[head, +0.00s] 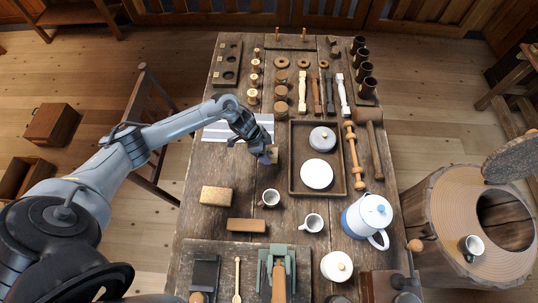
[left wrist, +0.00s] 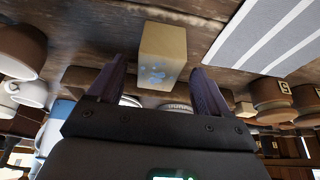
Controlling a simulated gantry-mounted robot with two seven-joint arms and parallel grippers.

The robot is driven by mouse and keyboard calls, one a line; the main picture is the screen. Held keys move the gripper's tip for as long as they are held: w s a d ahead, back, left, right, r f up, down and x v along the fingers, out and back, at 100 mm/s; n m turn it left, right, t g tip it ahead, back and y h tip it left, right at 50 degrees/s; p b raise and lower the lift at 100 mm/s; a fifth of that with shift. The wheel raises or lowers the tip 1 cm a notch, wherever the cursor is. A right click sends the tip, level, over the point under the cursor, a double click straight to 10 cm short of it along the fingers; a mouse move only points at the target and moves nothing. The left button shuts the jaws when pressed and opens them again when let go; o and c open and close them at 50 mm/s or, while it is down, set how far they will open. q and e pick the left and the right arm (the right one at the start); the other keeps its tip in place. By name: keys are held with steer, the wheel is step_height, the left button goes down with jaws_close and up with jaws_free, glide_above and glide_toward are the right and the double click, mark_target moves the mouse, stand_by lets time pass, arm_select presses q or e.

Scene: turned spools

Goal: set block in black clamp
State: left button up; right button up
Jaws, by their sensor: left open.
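A small tan block (head: 274,151) lies on the wooden table beside the striped cloth, partly hidden by my left gripper (head: 265,157). In the left wrist view the block (left wrist: 162,52) shows a blue mark on its face. My left gripper (left wrist: 164,88) is open there, with its two dark fingers apart on either side of the block's line and nothing held. A dark, flat-topped piece (head: 205,272) at the front left of the table may be the black clamp; I cannot tell. A green vise-like clamp (head: 277,262) stands right of it. My right gripper is not in view.
A striped cloth (head: 222,131) lies left of the block. A cork-coloured block (head: 216,196), a brown block (head: 246,225) and two mugs (head: 270,198) stand nearer the front.

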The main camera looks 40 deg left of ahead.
mark_target(268, 152)
arm_select(q)
steer(key=shift+x, duration=1.5)
steer(key=c, duration=1.2)
steer(key=shift+r, duration=0.2)
